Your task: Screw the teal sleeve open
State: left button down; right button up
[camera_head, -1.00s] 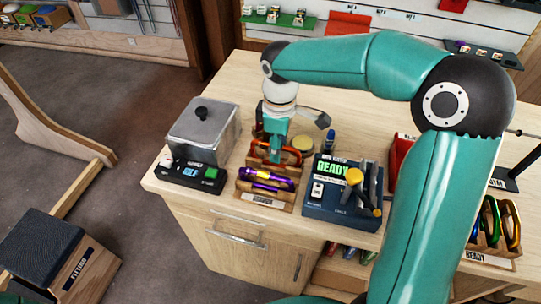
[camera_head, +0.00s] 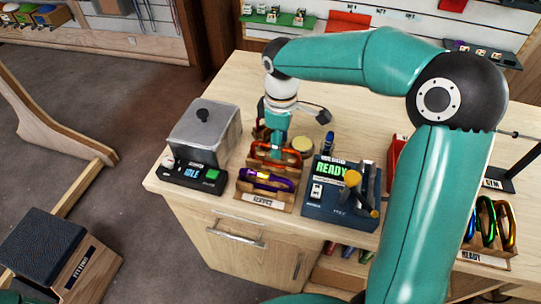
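My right gripper (camera_head: 275,152) points down over the wooden service rack (camera_head: 263,202), at the orange carabiner (camera_head: 291,157). Its fingertips are too small and covered to tell open from shut. A purple carabiner (camera_head: 262,182) with a yellowish part lies in the front of the rack, in front of the gripper. I cannot make out a teal sleeve; the teal gripper blends with anything of that colour and hides part of the rack. My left gripper is out of view.
A grey lidded box with an IDLE display (camera_head: 192,173) stands left of the rack. A dark blue device reading READY (camera_head: 330,168), with a yellow knob, stands close on the right. A ready rack (camera_head: 486,258) with several carabiners is far right.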

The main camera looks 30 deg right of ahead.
jog(key=shift+r+p, duration=0.7)
jog(key=shift+r, duration=0.3)
jog(key=shift+s+a+f, duration=0.1)
jog(key=shift+s+a, duration=0.15)
jog(key=shift+a, duration=0.05)
jog(key=shift+s+a+b, duration=0.25)
jog(key=shift+a+b, duration=0.05)
jog(key=shift+f, duration=0.1)
jog(key=shift+w+f+b, duration=0.1)
jog(key=shift+f+b, duration=0.95)
jog(key=shift+f, duration=0.3)
jog(key=shift+w+d+r+p, duration=0.1)
jog(key=shift+w+d+p, duration=0.3)
jog(key=shift+w+d, duration=0.15)
